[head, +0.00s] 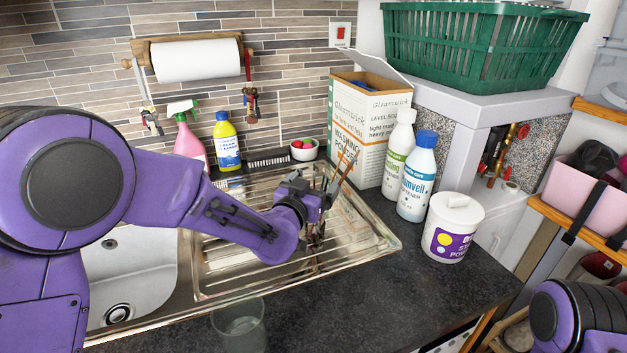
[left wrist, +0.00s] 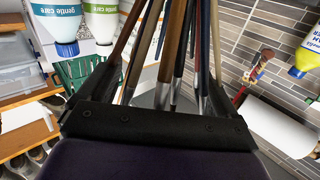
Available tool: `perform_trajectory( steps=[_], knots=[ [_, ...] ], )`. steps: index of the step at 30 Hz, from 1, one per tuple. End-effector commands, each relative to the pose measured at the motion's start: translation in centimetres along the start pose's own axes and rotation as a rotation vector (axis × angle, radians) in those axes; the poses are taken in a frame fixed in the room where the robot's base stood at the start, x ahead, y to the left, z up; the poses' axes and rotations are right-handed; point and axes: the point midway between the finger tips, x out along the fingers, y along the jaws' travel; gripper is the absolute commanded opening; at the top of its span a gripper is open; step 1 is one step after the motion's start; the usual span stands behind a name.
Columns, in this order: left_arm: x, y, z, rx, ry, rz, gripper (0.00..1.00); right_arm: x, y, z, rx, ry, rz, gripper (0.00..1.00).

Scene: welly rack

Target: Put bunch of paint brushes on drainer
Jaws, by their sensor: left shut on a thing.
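My left gripper (head: 318,205) is shut on the bunch of paint brushes (head: 345,170). It holds the bunch over the right half of the metal drainer (head: 225,255). Thin handles stick up above the jaws, and a dark lower part shows beneath them. I cannot tell whether the bunch touches the drainer. In the left wrist view the brushes (left wrist: 178,55) fan out beyond the dark gripper (left wrist: 155,122). My right gripper is out of view; only a part of my right arm shows at the lower right.
The sink basin (head: 130,270) lies left of the drainer. A washing powder box (head: 362,135), white bottles (head: 417,180) and tub (head: 453,225) stand right. A clear glass (head: 240,325) is in front.

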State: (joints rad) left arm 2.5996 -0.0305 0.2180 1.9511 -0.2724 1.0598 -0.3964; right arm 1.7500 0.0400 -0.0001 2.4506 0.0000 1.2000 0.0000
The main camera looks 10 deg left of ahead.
Motion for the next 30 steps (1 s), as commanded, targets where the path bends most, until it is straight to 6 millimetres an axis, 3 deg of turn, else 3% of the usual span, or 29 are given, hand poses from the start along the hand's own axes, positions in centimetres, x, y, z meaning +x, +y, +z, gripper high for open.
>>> perform_trajectory(
  steps=[11,12,21,30],
  knots=[
    [-0.1,-0.1,0.6,0.001,0.001,-0.001,0.39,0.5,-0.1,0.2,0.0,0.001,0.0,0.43],
    [-0.1,-0.1,0.5,0.001,0.001,-0.001,1.0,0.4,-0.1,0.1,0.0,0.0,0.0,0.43],
    [-0.3,-0.1,-0.1,0.001,0.001,-0.001,1.0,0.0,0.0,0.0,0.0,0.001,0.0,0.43],
    [-7.6,-0.1,0.2,0.001,0.002,-0.001,1.0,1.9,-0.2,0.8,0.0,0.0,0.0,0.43]
  ],
)
